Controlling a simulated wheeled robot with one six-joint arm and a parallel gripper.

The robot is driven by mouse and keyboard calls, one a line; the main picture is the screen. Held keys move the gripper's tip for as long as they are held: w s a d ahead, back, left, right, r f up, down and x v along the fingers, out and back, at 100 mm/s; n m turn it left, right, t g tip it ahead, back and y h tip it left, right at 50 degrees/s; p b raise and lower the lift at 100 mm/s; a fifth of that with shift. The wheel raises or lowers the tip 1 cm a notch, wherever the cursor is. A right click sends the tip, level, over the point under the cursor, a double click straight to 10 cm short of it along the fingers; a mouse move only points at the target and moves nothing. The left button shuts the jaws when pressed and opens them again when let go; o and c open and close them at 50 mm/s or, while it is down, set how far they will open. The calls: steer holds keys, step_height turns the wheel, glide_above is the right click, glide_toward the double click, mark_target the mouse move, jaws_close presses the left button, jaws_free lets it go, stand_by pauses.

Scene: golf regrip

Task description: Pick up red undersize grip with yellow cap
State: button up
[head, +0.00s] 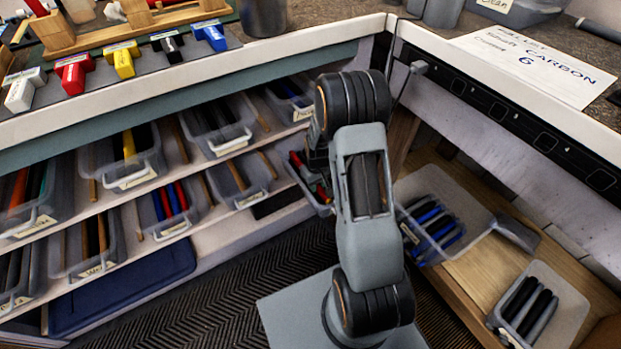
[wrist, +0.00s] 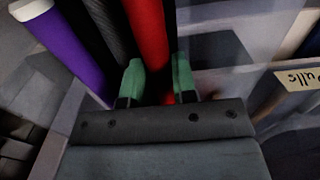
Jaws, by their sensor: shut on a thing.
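In the wrist view, my gripper (wrist: 155,80) has its two green-tipped fingers on either side of a red grip (wrist: 148,35) and is shut on it. The red grip runs up out of the top of the picture; no yellow cap shows on it in this view. A black grip (wrist: 105,25) and a purple grip with a pale end (wrist: 72,45) lie just to its left. In the head view, my arm hides the gripper. A clear bin (head: 308,190) with red, dark and a bit of yellow shows beside the arm, on the lower shelf's right end.
Shelves of clear bins (head: 222,130) with other grips fill the left. A bin of blue and black grips (head: 432,230) and another of dark grips (head: 530,305) stand at right. The bench (head: 300,47) overhangs the shelves. Dark floor (head: 215,310) is open at front.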

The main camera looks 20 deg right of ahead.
steer(key=c, duration=0.3)
steer(key=shift+r, duration=0.45)
step_height(320, 180, up, 2)
steer(key=shift+r+p, duration=0.1)
steer(key=shift+p, duration=0.75)
steer(key=s+a+r+p, duration=0.4)
steer(key=s+a+r, duration=0.3)
steer(key=s+r, duration=0.3)
steer(key=shift+s+p, duration=0.3)
steer(key=shift+s, duration=0.8)
